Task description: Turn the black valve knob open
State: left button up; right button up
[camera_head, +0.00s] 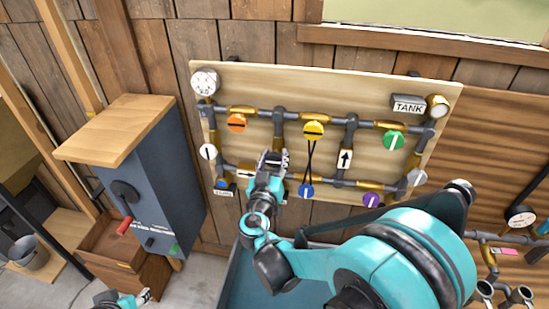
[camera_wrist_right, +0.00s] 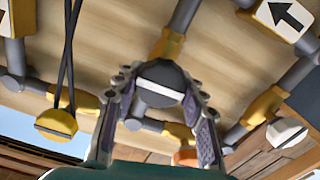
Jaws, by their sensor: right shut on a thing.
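The black valve knob (camera_wrist_right: 162,75), with a pale stripe across its face, sits between the fingers of my right gripper (camera_wrist_right: 160,98) in the right wrist view. The right gripper is shut on it, one finger on each side.
The wooden pipe board (camera_head: 290,83) carries other knobs close by: orange (camera_head: 236,122), yellow (camera_head: 313,130), green (camera_head: 393,140), white (camera_head: 208,151), blue (camera_head: 306,190) and purple (camera_head: 371,200). Two dark strands hang below the yellow knob. A grey cabinet (camera_head: 150,180) stands to the left.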

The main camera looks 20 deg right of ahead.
jog(key=n+b, duration=0.1)
jog(key=n, duration=0.3)
jog(key=shift+f, duration=0.1)
jog(key=n+b, duration=0.1)
jog(key=n, duration=0.3)
jog(key=shift+a+n, duration=0.1)
jog(key=shift+n, duration=0.3)
jog(key=n, duration=0.4)
jog(key=shift+f+b, duration=0.1)
jog(key=shift+b, duration=0.3)
jog(key=shift+n+b, duration=0.3)
jog(key=shift+n, duration=2.1)
jog(key=o, duration=1.2)
jog(key=shift+w, duration=0.1)
jog(key=shift+a, duration=0.1)
